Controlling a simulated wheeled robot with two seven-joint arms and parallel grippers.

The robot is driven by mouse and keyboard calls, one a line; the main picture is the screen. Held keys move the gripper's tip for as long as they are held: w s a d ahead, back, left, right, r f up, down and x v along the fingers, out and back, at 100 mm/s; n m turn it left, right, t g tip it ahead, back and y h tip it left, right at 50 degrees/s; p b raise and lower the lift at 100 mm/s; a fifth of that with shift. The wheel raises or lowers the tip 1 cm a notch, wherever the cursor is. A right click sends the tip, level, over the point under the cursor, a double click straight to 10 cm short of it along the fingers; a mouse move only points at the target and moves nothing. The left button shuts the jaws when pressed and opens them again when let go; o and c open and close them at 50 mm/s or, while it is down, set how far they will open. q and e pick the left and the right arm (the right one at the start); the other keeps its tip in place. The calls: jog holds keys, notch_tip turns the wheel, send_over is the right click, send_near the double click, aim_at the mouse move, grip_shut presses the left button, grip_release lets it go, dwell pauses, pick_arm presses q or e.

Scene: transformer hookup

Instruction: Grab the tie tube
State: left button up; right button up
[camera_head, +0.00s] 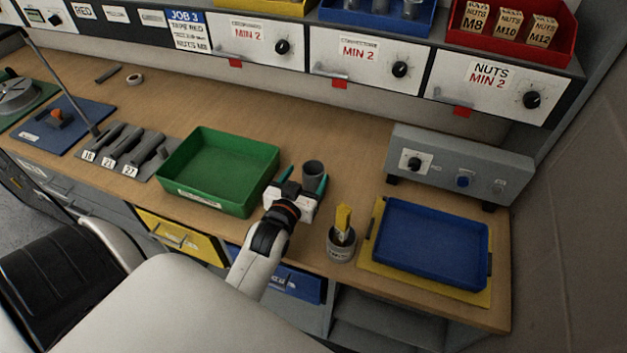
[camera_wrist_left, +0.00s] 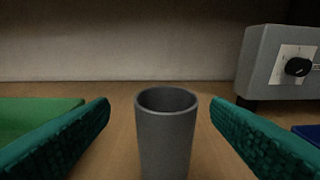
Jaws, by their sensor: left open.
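The tie tube looks like a plain grey open-topped cup (camera_head: 313,176) standing upright on the wooden bench, between the green tray and the grey control box. In the left wrist view the grey tube (camera_wrist_left: 166,135) stands in the middle, its hollow rim showing. My left gripper (camera_head: 301,184) is open, with its teal fingers on either side of the tube. In the left wrist view the open fingers of my left gripper (camera_wrist_left: 160,118) show a gap to the tube on both sides. My right gripper is not in view.
A green tray (camera_head: 180,193) lies left of the gripper. A pot with a yellow-handled brush (camera_head: 341,250) stands close on the right, near the front edge. Beyond it is a blue tray (camera_head: 378,225) on a yellow mat. A grey control box (camera_head: 450,166) stands at the back right.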

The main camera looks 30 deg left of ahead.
aim_at(317, 165)
pick_arm(q)
jog(key=shift+w+a+f, duration=0.15)
jog(key=shift+w, duration=0.55)
jog(key=x, duration=0.2)
jog(key=p+x, duration=0.1)
jog(key=x, duration=0.1)
jog(key=shift+d+f, duration=0.25)
jog(key=shift+w+a+f, duration=0.1)
jog(key=shift+w+f, duration=0.05)
jog(key=shift+w, duration=0.15)
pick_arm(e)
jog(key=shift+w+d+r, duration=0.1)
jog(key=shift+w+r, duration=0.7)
pick_arm(q)
jog(key=shift+c, duration=0.2)
jog(key=c, duration=1)
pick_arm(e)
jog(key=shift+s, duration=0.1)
pick_arm(q)
jog(key=shift+o, duration=0.2)
